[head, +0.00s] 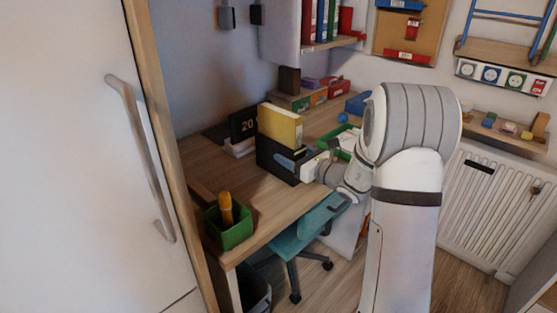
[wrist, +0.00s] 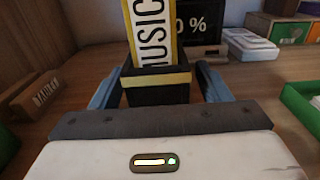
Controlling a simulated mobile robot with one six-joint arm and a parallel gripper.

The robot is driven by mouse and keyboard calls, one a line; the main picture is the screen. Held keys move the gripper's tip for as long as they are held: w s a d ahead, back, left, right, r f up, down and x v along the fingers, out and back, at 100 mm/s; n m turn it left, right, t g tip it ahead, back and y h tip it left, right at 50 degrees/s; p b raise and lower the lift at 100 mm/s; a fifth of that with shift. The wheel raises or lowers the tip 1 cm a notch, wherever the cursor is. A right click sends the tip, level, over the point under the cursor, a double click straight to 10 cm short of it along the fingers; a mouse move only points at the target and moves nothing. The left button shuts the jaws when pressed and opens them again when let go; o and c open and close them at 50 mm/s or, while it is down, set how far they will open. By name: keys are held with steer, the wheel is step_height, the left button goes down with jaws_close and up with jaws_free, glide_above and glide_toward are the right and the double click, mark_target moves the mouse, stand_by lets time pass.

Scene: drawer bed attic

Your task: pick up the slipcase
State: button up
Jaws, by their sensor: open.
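The slipcase (head: 268,158) is a black upright box on the wooden desk. A yellow book (head: 280,125) stands in it and sticks out of the top. In the wrist view the slipcase (wrist: 157,94) shows a tan band along its upper edge, and the yellow book (wrist: 150,35) reads "MUSIC". My gripper (wrist: 158,72) is open, with one blue-grey finger on each side of the slipcase. Small gaps seem to show beside the box. In the head view my gripper (head: 291,163) reaches it from the right; the far finger is hidden.
A black sign (head: 243,124) and a white stack (head: 240,148) stand behind the slipcase. A green pen cup (head: 230,230) is at the front left. A green tray (wrist: 301,100) lies at right and a wooden name block (wrist: 37,98) at left. A teal chair (head: 318,217) is below.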

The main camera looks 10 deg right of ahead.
steer(key=x, duration=0.2)
steer(key=shift+w+a, duration=0.2)
steer(key=shift+w, duration=0.05)
steer(key=shift+c, duration=0.3)
steer(key=shift+r, duration=0.1)
steer(key=c, duration=1.2)
